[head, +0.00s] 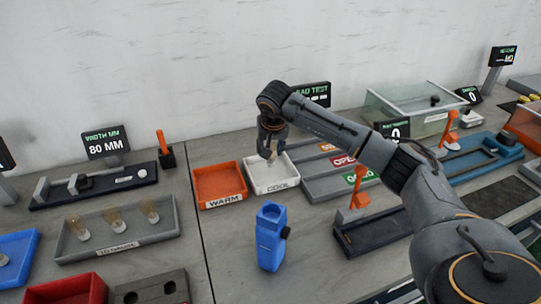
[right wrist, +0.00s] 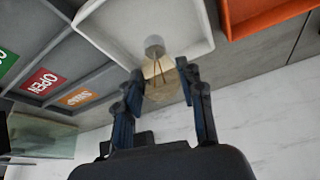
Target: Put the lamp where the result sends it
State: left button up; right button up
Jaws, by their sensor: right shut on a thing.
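My right gripper (head: 271,150) is shut on a lamp, a clear bulb with an amber tint (right wrist: 158,82) and a grey metal base (right wrist: 154,44). It holds the lamp over the white tray labelled COOL (head: 288,175); I cannot tell whether the base touches the tray floor. In the right wrist view the fingers (right wrist: 163,74) are on both sides of the bulb, base pointing into the tray (right wrist: 118,22). The orange WARM tray (head: 219,184) stands left of it. A grey rack (head: 315,187) at the right has compartments labelled OPEN and GOOD, and an orange label partly hidden. My left gripper is not in view.
A load test display (head: 312,93) stands behind, its reading partly hidden by my arm. A blue device (head: 270,237) stands in front of the trays. A tray with several lamps (head: 117,234) and an 80 MM display (head: 106,143) are at the left.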

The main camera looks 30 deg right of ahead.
notch_tip(320, 180, down, 3)
jog(key=shift+r, duration=0.2)
jog(key=shift+f, duration=0.25)
jog(key=o, duration=1.1)
jog(key=shift+s+a+r, duration=0.1)
jog(key=shift+r, duration=0.3)
jog(key=v, duration=1.1)
jog(key=shift+s+r, duration=0.1)
jog(key=shift+r, duration=0.2)
